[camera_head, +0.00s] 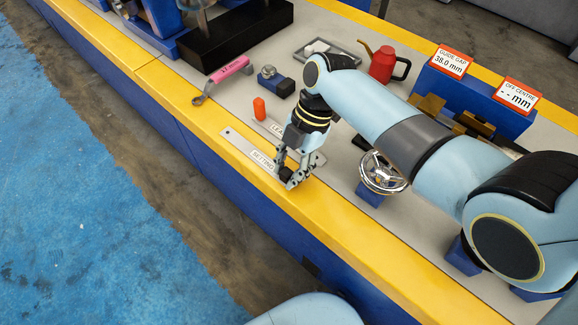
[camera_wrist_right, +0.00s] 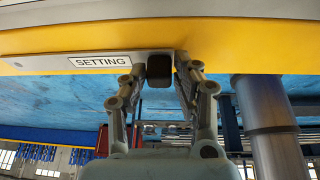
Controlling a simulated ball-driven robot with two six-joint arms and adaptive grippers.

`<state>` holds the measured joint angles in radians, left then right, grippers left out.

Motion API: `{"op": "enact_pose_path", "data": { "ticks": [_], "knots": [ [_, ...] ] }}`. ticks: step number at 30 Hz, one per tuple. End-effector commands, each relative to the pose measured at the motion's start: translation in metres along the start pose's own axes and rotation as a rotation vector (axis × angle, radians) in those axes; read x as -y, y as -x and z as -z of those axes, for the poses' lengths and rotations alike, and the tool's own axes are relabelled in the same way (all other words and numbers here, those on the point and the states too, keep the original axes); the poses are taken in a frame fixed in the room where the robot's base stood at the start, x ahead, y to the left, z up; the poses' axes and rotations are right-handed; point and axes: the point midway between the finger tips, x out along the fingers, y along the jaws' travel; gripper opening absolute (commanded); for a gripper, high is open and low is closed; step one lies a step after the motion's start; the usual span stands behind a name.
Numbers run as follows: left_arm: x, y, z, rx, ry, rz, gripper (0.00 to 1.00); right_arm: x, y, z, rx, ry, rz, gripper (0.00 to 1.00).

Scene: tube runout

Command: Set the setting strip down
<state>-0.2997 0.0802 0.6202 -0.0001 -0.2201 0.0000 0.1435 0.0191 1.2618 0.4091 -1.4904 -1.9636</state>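The setting strip (camera_head: 238,141) is a thin grey bar with a white SETTING label. It lies along the bench's yellow front edge in the head view. A black block sits at its right end, and the strip also shows in the wrist view (camera_wrist_right: 40,64). My right gripper (camera_head: 290,180) points down at that end. In the wrist view its fingertips (camera_wrist_right: 162,70) are closed around the black block. I cannot tell whether the strip's underside touches the bench. My left gripper is not in view.
A second strip (camera_head: 317,157), its label partly hidden, lies just behind. An orange piece (camera_head: 259,109), a pink-handled tool (camera_head: 230,69) and a small blue-based fixture (camera_head: 276,82) are farther back. A chrome handwheel (camera_head: 383,172) stands right of the gripper. A red can (camera_head: 383,64) stands behind my arm.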

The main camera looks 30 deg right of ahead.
Motion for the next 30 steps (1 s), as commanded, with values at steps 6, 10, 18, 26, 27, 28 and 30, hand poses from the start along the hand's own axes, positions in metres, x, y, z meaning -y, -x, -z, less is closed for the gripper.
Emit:
{"op": "enact_pose_path", "data": {
  "ticks": [6, 10, 18, 26, 27, 28, 30],
  "knots": [
    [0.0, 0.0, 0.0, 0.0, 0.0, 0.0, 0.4, 0.0, 0.001, 0.0, 0.001, 0.0, 0.0, 0.49],
    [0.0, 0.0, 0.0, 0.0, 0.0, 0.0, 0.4, 0.0, 0.001, 0.0, 0.001, 0.0, 0.0, 0.49],
    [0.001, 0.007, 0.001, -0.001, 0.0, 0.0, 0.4, -0.001, 0.03, 0.0, 0.003, 0.0, -0.003, 0.49],
    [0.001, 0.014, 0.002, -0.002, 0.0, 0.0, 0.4, -0.001, 0.089, 0.0, 0.003, 0.002, -0.003, 0.49],
    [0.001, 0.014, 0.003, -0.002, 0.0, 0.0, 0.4, -0.001, 0.096, 0.0, 0.003, 0.001, -0.003, 0.49],
    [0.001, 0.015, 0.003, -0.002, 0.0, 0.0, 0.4, -0.001, 0.101, 0.0, 0.003, 0.001, -0.002, 0.49],
    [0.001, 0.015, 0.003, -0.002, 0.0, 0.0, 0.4, -0.001, 0.111, 0.0, 0.002, 0.001, -0.002, 0.49]
  ]
}}
